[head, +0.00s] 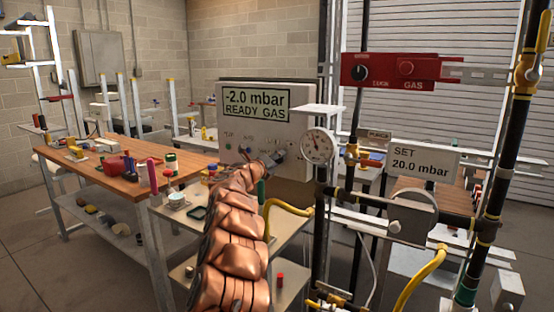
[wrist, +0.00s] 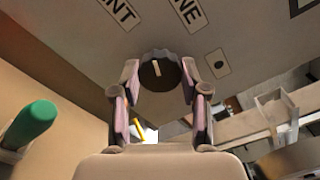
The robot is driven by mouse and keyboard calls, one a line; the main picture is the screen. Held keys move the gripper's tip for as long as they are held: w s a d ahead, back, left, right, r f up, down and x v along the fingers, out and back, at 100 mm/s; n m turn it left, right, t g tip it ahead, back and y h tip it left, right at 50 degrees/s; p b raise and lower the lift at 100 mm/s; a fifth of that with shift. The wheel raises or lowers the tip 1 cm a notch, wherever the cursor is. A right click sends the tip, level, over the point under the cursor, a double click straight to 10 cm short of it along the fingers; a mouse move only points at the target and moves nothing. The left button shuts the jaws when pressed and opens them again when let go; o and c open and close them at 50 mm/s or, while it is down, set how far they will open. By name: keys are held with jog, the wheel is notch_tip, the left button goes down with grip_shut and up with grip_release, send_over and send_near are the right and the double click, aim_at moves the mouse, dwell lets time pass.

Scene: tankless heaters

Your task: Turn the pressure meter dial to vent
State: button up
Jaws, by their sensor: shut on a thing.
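The pressure meter (head: 300,97) is a pale box with a screen that reads "-2.0 mbar READY GAS". Its dial (wrist: 158,76), a dark round knob with a pale pointer mark, shows in the wrist view. The mark points up and slightly left in that view, between a label ending in "NT" (wrist: 118,12) and one ending in "NE" (wrist: 187,13). My gripper (wrist: 160,68) is shut on the dial, one finger on each side. In the head view my gripper (head: 274,158) is at the lower front of the meter, where it hides the dial.
A round gauge (head: 317,146) and black pipes stand close to the right of my gripper. A yellow hose (head: 290,209) runs beside my arm. A green handle (wrist: 32,122) is at left in the wrist view. A wooden workbench (head: 112,182) with tools stands left.

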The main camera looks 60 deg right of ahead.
jog(key=o, duration=1.1)
jog(key=shift+o, duration=0.2)
jog(key=shift+a, duration=0.15)
jog(key=a, duration=1.1)
jog(key=shift+s+a, duration=0.25)
jog(key=shift+a, duration=0.1)
